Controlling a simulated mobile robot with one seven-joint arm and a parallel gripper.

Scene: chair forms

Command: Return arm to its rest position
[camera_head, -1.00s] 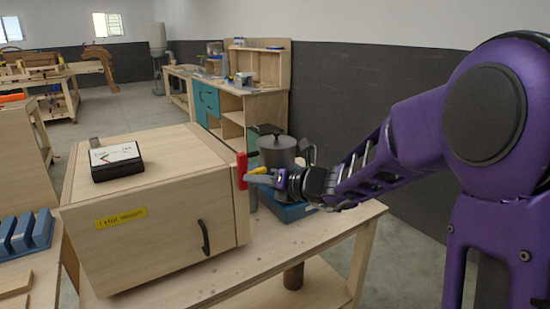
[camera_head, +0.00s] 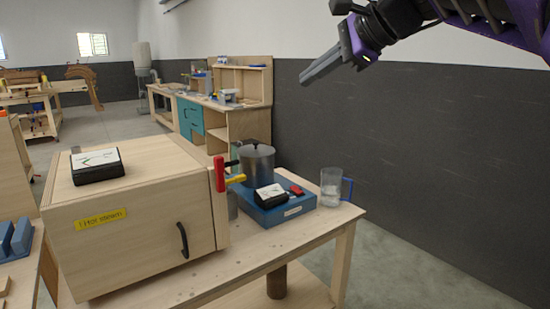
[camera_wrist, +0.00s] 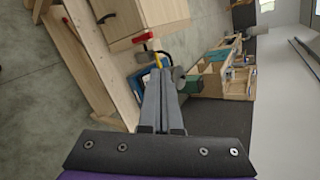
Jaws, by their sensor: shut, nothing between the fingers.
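My gripper (camera_head: 322,66) is raised high at the upper right of the head view, in front of the dark wall panel. Its grey fingers lie together, shut and empty, and point down to the left. In the wrist view the fingers (camera_wrist: 161,100) also lie side by side with nothing between them. My gripper is well above the workbench and apart from everything on it. The rest of my purple arm reaches in from the upper right edge.
The workbench (camera_head: 262,249) bears a wooden box (camera_head: 130,250) with a black handle, a red-and-yellow valve (camera_head: 221,175), a blue base (camera_head: 290,207) with a grey pot (camera_head: 256,165), and a glass mug (camera_head: 331,188). The space around my raised arm is clear.

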